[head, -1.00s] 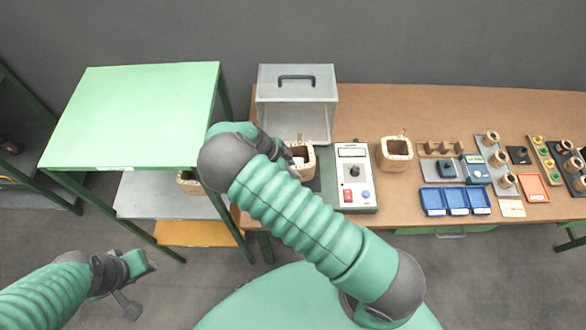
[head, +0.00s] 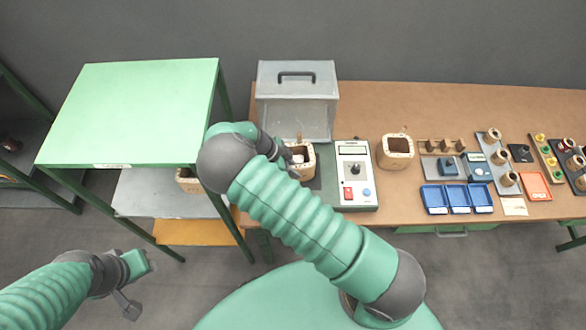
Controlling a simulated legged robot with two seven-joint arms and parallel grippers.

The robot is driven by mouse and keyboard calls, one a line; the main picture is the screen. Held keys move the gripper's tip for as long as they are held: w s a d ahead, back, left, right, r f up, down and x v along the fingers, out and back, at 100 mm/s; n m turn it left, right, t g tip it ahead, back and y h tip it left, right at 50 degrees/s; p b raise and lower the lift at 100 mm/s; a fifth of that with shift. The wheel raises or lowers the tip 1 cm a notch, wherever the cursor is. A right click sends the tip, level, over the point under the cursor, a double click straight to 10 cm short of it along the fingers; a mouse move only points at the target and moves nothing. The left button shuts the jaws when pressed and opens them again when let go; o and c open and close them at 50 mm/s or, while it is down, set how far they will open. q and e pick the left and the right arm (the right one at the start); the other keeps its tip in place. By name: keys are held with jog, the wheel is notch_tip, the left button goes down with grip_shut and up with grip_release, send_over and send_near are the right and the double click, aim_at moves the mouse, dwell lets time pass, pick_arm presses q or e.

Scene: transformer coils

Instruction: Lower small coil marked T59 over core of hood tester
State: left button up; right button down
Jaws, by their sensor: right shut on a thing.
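The hood tester's clear-fronted grey hood (head: 297,98) with a dark handle stands on the brown bench, with its control box (head: 355,175) to the right. My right gripper (head: 288,158) is in front of the hood, shut, at a tan square coil (head: 303,170) with a dark opening. The forearm hides most of the fingers and part of the coil. The mark T59 cannot be read, and the core is not clearly visible. Whether the coil is around the core cannot be told. My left gripper (head: 139,285) is low at the left, away from the bench; its fingers are too unclear to judge.
Another tan coil (head: 395,151) stands right of the control box. Blue trays (head: 457,199), a wooden rack (head: 440,146) and boards with small coils fill the bench's right side. A green-topped shelf (head: 135,110) stands close on the left, with another coil (head: 188,181) on its lower level.

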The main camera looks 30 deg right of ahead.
jog(key=shift+f, duration=0.1)
jog(key=shift+f+b, duration=0.85)
jog(key=c, duration=1.3)
grip_release()
jog(key=shift+r, duration=0.1)
jog(key=shift+o, duration=0.2)
jog(key=shift+r, duration=0.1)
jog(key=shift+w, duration=0.1)
jog(key=shift+c, duration=0.4)
jog(key=shift+o, duration=1)
jog(key=shift+c, duration=0.3)
